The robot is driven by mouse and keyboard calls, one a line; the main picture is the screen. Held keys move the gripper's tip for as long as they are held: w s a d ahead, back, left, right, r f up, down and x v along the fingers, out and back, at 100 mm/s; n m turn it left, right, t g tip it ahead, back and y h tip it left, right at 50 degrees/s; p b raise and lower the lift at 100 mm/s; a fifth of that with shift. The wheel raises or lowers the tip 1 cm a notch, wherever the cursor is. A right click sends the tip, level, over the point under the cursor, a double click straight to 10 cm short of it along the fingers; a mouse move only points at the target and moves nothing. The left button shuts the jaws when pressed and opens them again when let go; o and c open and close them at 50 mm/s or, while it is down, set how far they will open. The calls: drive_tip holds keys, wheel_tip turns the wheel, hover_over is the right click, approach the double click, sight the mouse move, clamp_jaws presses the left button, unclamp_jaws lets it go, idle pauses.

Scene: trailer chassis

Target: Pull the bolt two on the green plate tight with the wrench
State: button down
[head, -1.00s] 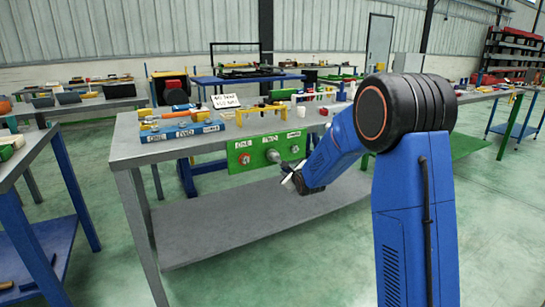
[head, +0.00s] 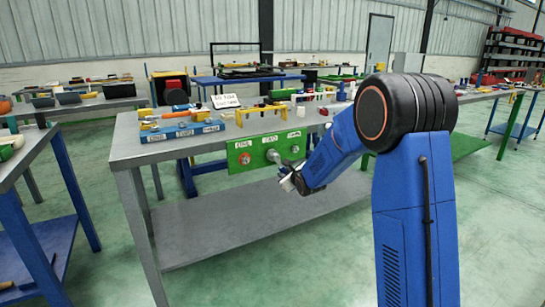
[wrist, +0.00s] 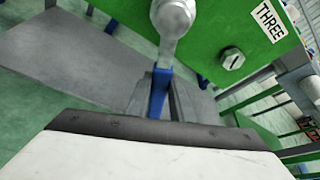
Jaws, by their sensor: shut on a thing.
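The green plate (head: 237,168) hangs at the front of the grey workbench, with labels ONE, TWO and THREE. Bolt two (head: 272,156) is in the middle under its label. The wrench shows in the wrist view with a grey metal head (wrist: 173,17) and a blue handle (wrist: 160,92). Its head is at bolt two and covers it in the wrist view; how it seats there is hidden. My gripper (head: 288,178) is shut on the blue handle, just in front of the plate. The fingers (wrist: 160,103) show on both sides of the handle.
Bolt three (wrist: 232,59), with a slotted head, is close to the right of the wrench. Bolt one (head: 245,159) has a reddish ring. A blue labelled holder (head: 180,132) and a yellow rack (head: 262,111) stand on the bench. A grey shelf (head: 230,225) lies below.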

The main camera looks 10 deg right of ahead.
drive_tip(key=shift+d+r, duration=0.15)
drive_tip(key=shift+d, duration=0.1)
drive_tip(key=shift+s+d, duration=0.3)
drive_tip(key=shift+s, duration=0.65)
drive_tip(key=shift+s+d, duration=0.3)
drive_tip(key=shift+s, duration=0.6)
drive_tip(key=shift+s+d, duration=0.3)
drive_tip(key=shift+s, duration=0.65)
drive_tip(key=shift+n, duration=0.3)
drive_tip(key=d+r+n+t+h, duration=0.2)
drive_tip(key=d+r+n, duration=0.2)
drive_tip(key=n, duration=0.1)
drive_tip(key=shift+s+r+t+h, duration=0.15)
drive_tip(key=shift+s+t+h, duration=0.15)
drive_tip(key=shift+s, duration=0.1)
drive_tip(key=shift+d, duration=0.1)
drive_tip(key=shift+w, duration=0.1)
drive_tip(key=w+a, duration=0.2)
drive_tip(key=w, duration=0.4)
drive_tip(key=shift+w+a, duration=0.25)
drive_tip(key=shift+w, duration=0.55)
idle(2.2)
